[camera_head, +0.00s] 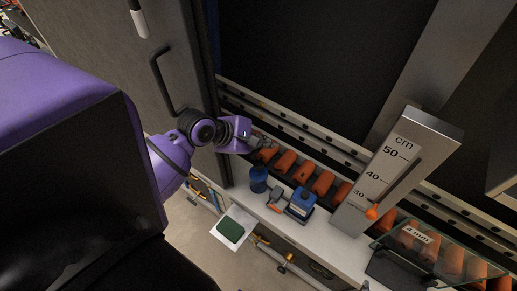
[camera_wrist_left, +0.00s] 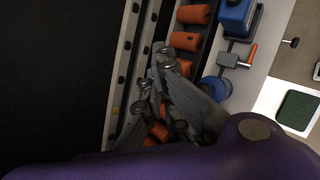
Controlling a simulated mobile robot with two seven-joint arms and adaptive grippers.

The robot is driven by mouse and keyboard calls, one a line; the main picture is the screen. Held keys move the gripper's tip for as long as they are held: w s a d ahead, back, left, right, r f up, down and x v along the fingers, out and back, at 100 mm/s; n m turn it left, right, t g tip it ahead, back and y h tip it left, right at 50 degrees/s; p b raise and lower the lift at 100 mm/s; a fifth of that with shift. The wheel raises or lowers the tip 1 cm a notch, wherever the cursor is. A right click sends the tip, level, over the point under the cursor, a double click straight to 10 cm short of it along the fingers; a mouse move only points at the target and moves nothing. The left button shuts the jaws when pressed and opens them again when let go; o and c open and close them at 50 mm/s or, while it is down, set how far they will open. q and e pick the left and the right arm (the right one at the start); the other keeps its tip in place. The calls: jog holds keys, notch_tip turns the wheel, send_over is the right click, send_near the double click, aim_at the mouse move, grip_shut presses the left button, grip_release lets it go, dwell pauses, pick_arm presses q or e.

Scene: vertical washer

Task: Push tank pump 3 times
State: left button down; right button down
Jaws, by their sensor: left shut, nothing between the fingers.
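A blue cylindrical bottle (camera_head: 259,179) stands on the white ledge in the head view. A square blue tank (camera_head: 300,203) stands to its right. Which of the two carries the tank pump is too small to tell. In the wrist view the bottle appears as a blue round shape (camera_wrist_left: 217,88), partly covered by a finger, and the tank (camera_wrist_left: 237,18) is at the top. My left gripper (camera_head: 257,146) is shut and empty, above the orange roller row and behind the bottle; its fingers also show in the wrist view (camera_wrist_left: 165,52). My right gripper is not in view.
An orange-handled tool (camera_head: 274,200) lies between bottle and tank. Orange rollers (camera_head: 323,183) line the rail. A tall centimetre scale (camera_head: 392,165) and a glass pane (camera_head: 440,250) stand at right. A cabinet door with a black handle (camera_head: 165,80) is at left. A green pad (camera_head: 230,230) lies below.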

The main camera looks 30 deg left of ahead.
pick_arm(q)
send_over(259, 166)
jog(key=d, duration=0.1)
notch_tip(259, 166, down, 8)
jog(key=shift+w+d+f+b, duration=0.1)
jog(key=shift+w+f+b, duration=0.15)
jog(key=shift+b, duration=0.2)
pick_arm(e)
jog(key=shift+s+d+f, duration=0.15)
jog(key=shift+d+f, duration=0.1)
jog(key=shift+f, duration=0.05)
pick_arm(q)
jog(key=shift+s, duration=0.1)
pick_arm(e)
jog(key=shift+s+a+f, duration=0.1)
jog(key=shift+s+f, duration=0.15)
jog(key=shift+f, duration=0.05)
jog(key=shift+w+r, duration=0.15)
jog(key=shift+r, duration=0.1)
pick_arm(q)
jog(key=shift+f, duration=0.2)
jog(key=shift+f, duration=0.25)
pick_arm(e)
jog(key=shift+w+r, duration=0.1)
pick_arm(q)
jog(key=shift+f, duration=0.15)
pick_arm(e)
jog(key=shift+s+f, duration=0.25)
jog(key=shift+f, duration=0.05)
